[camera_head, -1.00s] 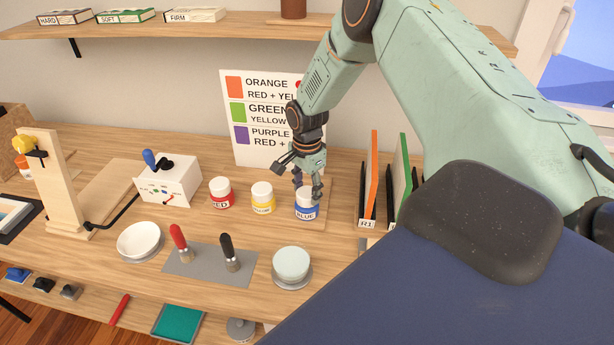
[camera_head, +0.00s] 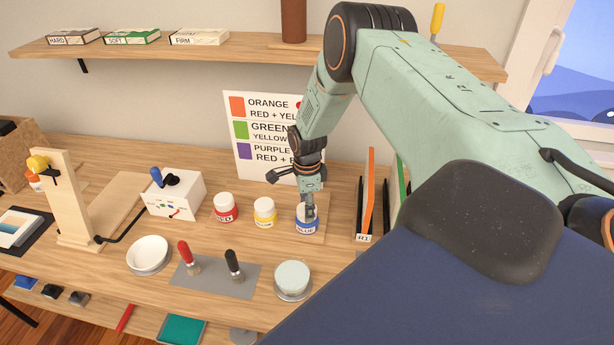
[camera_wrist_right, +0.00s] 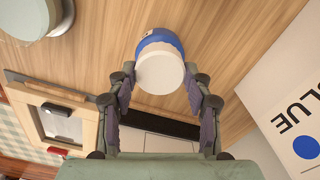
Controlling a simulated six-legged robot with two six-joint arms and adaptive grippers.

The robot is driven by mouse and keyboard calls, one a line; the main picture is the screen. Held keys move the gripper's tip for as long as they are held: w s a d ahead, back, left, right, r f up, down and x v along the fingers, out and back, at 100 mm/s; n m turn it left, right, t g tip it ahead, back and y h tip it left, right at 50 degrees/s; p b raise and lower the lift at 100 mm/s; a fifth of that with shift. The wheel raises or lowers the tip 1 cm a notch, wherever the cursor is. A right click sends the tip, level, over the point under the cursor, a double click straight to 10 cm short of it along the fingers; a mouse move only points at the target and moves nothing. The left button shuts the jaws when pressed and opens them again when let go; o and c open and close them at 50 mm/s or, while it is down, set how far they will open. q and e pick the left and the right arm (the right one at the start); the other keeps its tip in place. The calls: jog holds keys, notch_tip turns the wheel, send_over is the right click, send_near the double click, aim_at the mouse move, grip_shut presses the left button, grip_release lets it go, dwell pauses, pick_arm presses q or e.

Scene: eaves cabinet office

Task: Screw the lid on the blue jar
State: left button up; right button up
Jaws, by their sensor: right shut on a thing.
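The blue jar (camera_head: 306,229), a small jar with a blue label, stands upright on the bench at the right end of a row of jars. Its white lid (camera_head: 299,211) is on top of the jar. My right gripper (camera_head: 310,209) reaches down from above and is shut on the lid. In the right wrist view the lid (camera_wrist_right: 160,72) sits between the two fingertips (camera_wrist_right: 160,78), with the blue jar (camera_wrist_right: 157,36) behind it. I cannot tell how tight the lid sits. My left gripper is not in view.
The yellow jar (camera_head: 264,212) and red jar (camera_head: 225,207) stand just left. Upright panels (camera_head: 369,195) stand close on the right. A colour chart (camera_head: 257,166) leans behind. A round pale-topped container (camera_head: 293,277) and a grey mat (camera_head: 214,279) with two handled tools lie in front.

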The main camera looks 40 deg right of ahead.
jog(key=m+p, duration=0.4)
jog(key=m, duration=0.1)
jog(key=shift+r+p, duration=0.2)
jog(key=shift+p, duration=0.1)
jog(key=shift+m+p, duration=0.35)
jog(key=shift+m, duration=0.45)
jog(key=shift+w+d+f+m, duration=0.1)
jog(key=shift+f+m, duration=0.1)
jog(key=shift+m, duration=0.4)
jog(key=o, duration=1.1)
